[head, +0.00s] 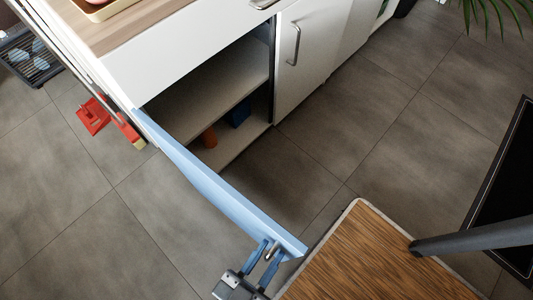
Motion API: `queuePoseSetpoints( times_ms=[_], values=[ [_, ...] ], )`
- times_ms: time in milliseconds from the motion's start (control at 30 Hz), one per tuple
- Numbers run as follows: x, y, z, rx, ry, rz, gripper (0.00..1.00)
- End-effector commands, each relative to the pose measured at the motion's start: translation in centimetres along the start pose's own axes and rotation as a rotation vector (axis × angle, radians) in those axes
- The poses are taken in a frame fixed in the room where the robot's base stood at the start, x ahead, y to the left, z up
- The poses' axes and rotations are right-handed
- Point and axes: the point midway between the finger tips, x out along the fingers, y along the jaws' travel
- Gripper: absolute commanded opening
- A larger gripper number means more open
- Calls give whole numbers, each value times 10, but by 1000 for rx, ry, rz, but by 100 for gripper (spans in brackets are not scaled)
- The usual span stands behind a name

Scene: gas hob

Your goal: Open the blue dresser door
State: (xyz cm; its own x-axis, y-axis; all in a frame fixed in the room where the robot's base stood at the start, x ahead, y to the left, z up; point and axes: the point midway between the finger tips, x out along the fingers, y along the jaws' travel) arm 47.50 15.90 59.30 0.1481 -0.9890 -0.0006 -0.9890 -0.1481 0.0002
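The blue dresser door (215,192) stands swung far out from the white cabinet (190,50), hinged at the cabinet's left side. The cabinet's inside is exposed, with a middle shelf (215,95). My gripper (266,258) is at the bottom of the head view, at the door's free end. Its fingers are close around or beside a small metal handle (272,251) there. I cannot tell whether they are closed on it.
An orange object (209,137) and a blue object (239,113) are inside the cabinet. A white door with a handle (296,45) is to the right. A wooden-topped piece (375,260) stands at lower right. Red items (93,117) lie at left. Tiled floor (80,220) is clear at lower left.

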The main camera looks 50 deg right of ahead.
Motion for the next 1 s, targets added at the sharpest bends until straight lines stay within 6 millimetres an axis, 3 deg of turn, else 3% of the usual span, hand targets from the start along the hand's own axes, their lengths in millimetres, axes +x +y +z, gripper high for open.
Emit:
queuePoseSetpoints(
  times_ms=[500, 1000],
  values=[
    [-70, 0, 2, -1, -3, -1, 28],
    [-77, 0, 0, 0, -1, -1, 28]
  ],
)
